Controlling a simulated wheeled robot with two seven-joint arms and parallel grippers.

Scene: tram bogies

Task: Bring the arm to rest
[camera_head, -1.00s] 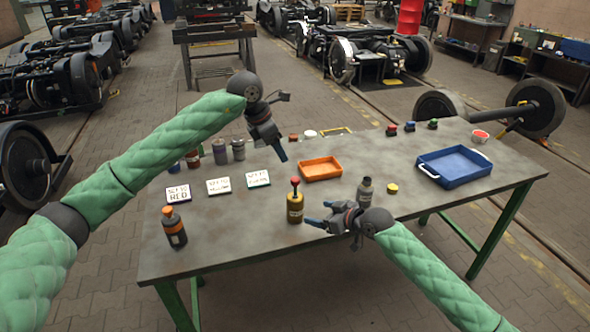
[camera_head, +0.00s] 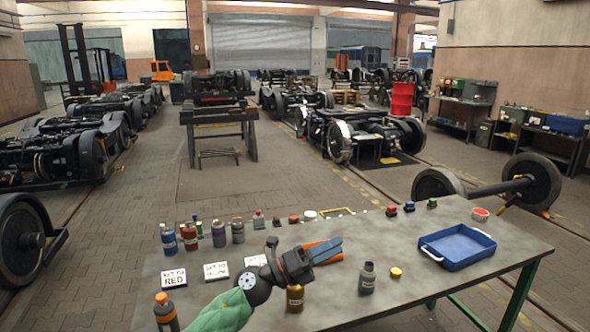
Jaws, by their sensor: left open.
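My left arm comes in at the bottom, its green padded sleeve ending low over the table (camera_head: 420,292). My left gripper (camera_head: 328,250) points right above the table, its blue fingertips in front of the orange tray (camera_head: 308,246), which it partly hides. It is open, and I see nothing held in it. A yellow-brown bottle (camera_head: 295,298) stands just below the gripper in the picture, partly covered by it. My right gripper is out of view.
Several bottles and jars, including a blue one (camera_head: 168,240), stand behind white label cards (camera_head: 174,278). An orange-capped bottle (camera_head: 165,312) is at front left. A grey bottle (camera_head: 367,280), a yellow cap (camera_head: 396,272) and a blue tray (camera_head: 456,260) are to the right.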

